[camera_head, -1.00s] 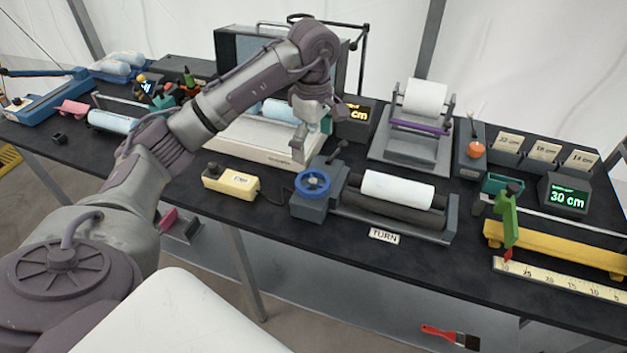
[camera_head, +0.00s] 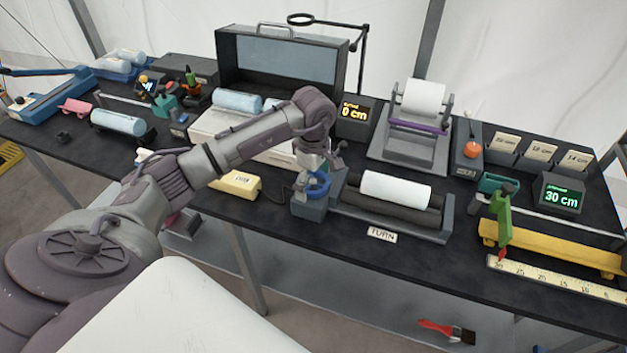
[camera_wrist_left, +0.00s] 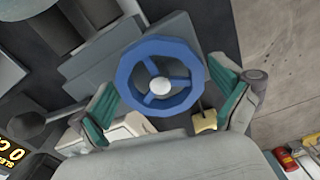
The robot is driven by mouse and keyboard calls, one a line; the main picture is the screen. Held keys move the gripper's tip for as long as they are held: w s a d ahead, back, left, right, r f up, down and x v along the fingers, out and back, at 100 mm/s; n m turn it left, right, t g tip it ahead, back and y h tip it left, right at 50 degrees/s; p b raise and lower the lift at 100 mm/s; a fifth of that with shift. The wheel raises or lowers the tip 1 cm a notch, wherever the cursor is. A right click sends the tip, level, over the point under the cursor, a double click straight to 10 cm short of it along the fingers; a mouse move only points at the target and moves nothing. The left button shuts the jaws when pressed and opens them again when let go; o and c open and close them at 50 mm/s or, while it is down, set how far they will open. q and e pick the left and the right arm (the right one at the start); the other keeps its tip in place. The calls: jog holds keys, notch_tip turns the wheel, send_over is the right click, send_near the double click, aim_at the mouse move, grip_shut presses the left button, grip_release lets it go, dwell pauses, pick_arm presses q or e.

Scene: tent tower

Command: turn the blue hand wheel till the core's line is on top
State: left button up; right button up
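The blue hand wheel (camera_head: 318,186) sits on its grey block at the left end of the roller cradle. In the left wrist view the wheel (camera_wrist_left: 160,76) lies between two teal finger pads, with a gap on each side. My left gripper (camera_wrist_left: 166,103) is open above it; in the head view the gripper (camera_head: 312,180) partly covers the wheel. The white core (camera_head: 396,189) lies on dark rollers (camera_head: 390,208) right of the wheel. No line shows on its visible side. My right gripper is not in view.
A cream box (camera_head: 236,184) stands left of the wheel block. A "TURN" label (camera_head: 381,234) lies in front of the cradle. A roll stand (camera_head: 412,150) is behind it. A green clamp (camera_head: 504,215) and yellow rail (camera_head: 552,247) stand to the right.

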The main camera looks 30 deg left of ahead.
pick_arm(q)
jog(key=c, duration=0.9)
jog(key=n+b, duration=0.2)
jog(key=n, duration=0.1)
jog(key=shift+n, duration=0.4)
jog(key=n+b, duration=0.2)
jog(key=n, duration=0.2)
jog(key=n+b, duration=0.1)
jog(key=n, duration=0.5)
jog(key=shift+w+a+n+b, duration=0.1)
jog(key=shift+n+b, duration=0.2)
jog(key=shift+n, duration=0.1)
jog(key=n, duration=0.3)
jog(key=shift+n, duration=0.3)
jog(key=shift+r+n+b, duration=0.1)
jog(key=shift+n+b, duration=0.25)
jog(key=shift+n, duration=1.15)
